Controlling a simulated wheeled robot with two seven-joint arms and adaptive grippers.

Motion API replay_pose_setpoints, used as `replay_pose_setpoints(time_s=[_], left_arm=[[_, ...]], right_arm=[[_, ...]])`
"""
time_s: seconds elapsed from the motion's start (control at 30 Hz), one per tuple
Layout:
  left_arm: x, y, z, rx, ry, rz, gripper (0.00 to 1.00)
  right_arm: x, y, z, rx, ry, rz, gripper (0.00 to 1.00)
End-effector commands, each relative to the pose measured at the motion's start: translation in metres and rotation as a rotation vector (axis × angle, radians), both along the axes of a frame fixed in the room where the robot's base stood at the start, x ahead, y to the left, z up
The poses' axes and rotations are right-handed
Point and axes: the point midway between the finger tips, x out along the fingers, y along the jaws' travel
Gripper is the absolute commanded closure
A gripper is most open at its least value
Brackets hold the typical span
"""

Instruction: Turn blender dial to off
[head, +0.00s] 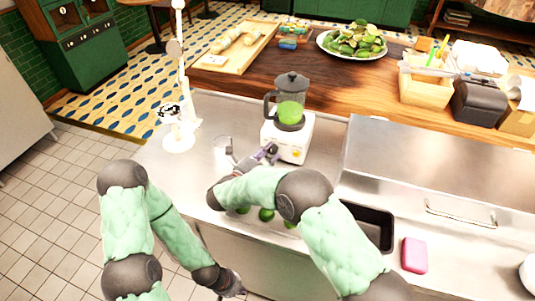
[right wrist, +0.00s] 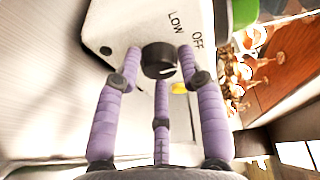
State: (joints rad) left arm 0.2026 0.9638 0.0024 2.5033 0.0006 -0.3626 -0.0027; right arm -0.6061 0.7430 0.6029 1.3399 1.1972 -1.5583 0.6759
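The blender has a white base (head: 299,150) and a dark-lidded jug (head: 290,100) with green contents, and stands upright on the steel counter. Its round black dial (right wrist: 159,60) shows in the right wrist view, with a pale mark near its lower edge. The printed words LOW (right wrist: 174,22) and OFF (right wrist: 197,41) are above and to the right of it. My right gripper (head: 268,154) is at the front of the base; in the right wrist view its purple fingers (right wrist: 160,70) are spread around the dial, and contact is unclear. My left gripper (head: 236,288) hangs low in front of the counter, its fingers unclear.
Several limes (head: 266,214) lie on the counter near my right arm. A clear glass (head: 223,146) and a white stand (head: 179,138) are left of the blender. A dark sink basin (head: 372,228) and pink sponge (head: 414,255) are at right. A wooden counter (head: 340,80) runs behind.

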Motion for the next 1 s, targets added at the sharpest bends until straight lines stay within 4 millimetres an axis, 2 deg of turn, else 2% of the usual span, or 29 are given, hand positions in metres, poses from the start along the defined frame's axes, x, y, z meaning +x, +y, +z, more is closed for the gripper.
replay_pose_setpoints(time_s=[0.47, 0.57, 0.8, 1.0], left_arm=[[0.000, 0.000, 0.000, 0.000, 0.000, 0.000, 1.00], [0.000, 0.000, 0.000, 0.000, 0.000, 0.000, 1.00], [0.000, 0.000, 0.000, 0.000, 0.000, 0.000, 1.00], [0.000, 0.000, 0.000, 0.000, 0.000, 0.000, 1.00]], right_arm=[[0.000, 0.001, 0.006, 0.003, -0.003, 0.001, 0.41], [0.000, 0.001, 0.018, 0.004, -0.004, 0.001, 0.41], [0.001, 0.000, 0.062, 0.004, -0.005, 0.001, 0.41], [0.001, 0.000, 0.089, 0.002, -0.002, 0.000, 0.41]])
